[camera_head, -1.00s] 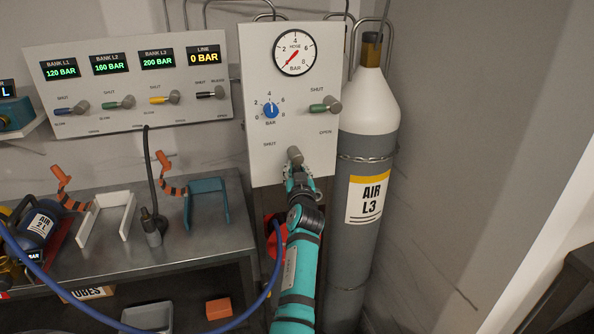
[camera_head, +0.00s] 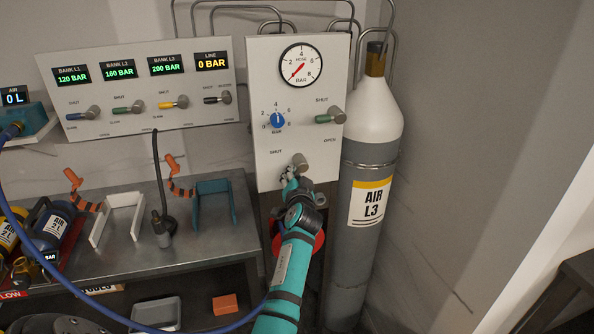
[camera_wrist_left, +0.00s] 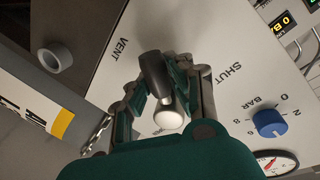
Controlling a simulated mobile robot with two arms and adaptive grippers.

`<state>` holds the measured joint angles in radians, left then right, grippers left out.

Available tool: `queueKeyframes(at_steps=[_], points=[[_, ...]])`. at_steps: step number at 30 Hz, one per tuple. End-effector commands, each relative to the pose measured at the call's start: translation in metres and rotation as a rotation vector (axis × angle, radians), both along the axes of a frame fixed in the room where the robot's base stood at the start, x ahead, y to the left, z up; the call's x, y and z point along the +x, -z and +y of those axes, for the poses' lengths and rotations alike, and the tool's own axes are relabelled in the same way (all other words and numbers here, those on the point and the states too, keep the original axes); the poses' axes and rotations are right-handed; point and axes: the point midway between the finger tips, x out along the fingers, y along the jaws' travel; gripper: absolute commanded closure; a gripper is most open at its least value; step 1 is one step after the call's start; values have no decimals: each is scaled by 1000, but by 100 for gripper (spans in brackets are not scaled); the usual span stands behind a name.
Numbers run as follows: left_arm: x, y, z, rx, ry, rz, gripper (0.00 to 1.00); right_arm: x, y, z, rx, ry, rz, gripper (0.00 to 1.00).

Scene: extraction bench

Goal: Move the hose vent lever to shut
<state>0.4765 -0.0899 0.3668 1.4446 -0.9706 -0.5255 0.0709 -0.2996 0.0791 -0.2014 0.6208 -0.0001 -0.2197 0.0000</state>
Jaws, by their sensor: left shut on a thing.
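The hose vent lever is at the bottom of the white hose panel (camera_head: 262,85), with its grey knob (camera_head: 300,162) showing just above my left gripper (camera_head: 290,178). In the left wrist view the lever's dark handle (camera_wrist_left: 153,70) and pale round knob (camera_wrist_left: 168,118) lie between the fingers of my left gripper (camera_wrist_left: 160,88), which is shut on the lever. The handle points between the printed words VENT and SHUT. In the head view my gripper hides the handle and the VENT label. My right gripper is not in view.
A tall AIR L3 cylinder (camera_head: 370,150) stands close on the right. A metal bench (camera_head: 200,225) is at the left.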

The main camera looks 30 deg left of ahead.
Motion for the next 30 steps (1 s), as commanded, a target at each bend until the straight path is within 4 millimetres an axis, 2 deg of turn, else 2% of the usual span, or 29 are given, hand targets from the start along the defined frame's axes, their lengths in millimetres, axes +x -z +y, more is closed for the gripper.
queueKeyframes(at_steps=[1,15,30], points=[[0,-8,0,34,4,32,100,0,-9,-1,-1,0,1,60],[-7,-20,6,324,5,371,100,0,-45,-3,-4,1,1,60],[-10,-30,7,562,6,651,100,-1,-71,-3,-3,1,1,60]])
